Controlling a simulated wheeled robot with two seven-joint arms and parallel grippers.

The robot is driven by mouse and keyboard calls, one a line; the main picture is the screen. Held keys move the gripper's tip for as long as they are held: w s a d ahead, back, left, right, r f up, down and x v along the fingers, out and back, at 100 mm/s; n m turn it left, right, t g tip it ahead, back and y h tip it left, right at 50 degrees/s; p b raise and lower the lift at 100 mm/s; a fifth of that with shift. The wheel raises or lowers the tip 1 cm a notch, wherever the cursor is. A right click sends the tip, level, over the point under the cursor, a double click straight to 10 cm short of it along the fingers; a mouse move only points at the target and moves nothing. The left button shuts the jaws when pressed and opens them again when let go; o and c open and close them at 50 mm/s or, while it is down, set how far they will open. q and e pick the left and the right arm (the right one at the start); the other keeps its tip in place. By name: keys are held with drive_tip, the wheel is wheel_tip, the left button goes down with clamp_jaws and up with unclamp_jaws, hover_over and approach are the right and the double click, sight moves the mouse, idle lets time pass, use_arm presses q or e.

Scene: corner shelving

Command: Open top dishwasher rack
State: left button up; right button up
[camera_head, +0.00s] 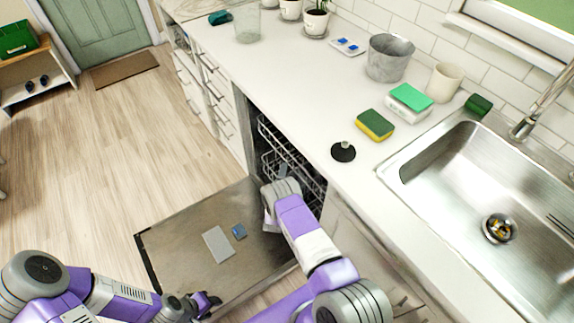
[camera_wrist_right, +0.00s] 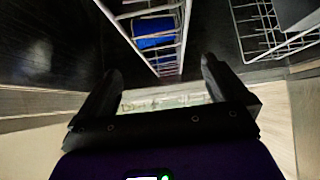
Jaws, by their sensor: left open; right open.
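The dishwasher stands open under the counter, its door (camera_head: 185,215) lowered flat. Inside it are white wire racks; the top rack (camera_head: 283,143) shows just under the counter edge, inside the opening. My right gripper (camera_head: 269,222) is at the opening, in front of the racks, largely hidden by its own wrist. In the right wrist view its two fingers (camera_wrist_right: 160,85) are apart with nothing between them. A wire rack (camera_wrist_right: 181,35) with a blue item lies beyond the fingertips, not visibly touched. My left gripper (camera_head: 205,302) is open and empty near the door's front edge.
Another wire rack part (camera_wrist_right: 262,30) shows at upper right in the wrist view. The counter above holds a sponge (camera_head: 375,125) and black stopper (camera_head: 343,152).

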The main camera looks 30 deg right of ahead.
sight(288, 158)
drive_tip(key=b+x, duration=0.2)
drive_tip(key=x, duration=0.4)
drive_tip(key=shift+w+d+b, duration=0.35)
drive_tip(key=shift+w+d, duration=0.1)
drive_tip(key=shift+w, duration=0.05)
drive_tip(key=shift+r, duration=0.1)
drive_tip(key=shift+r, duration=0.1)
drive_tip(key=c, duration=1.3)
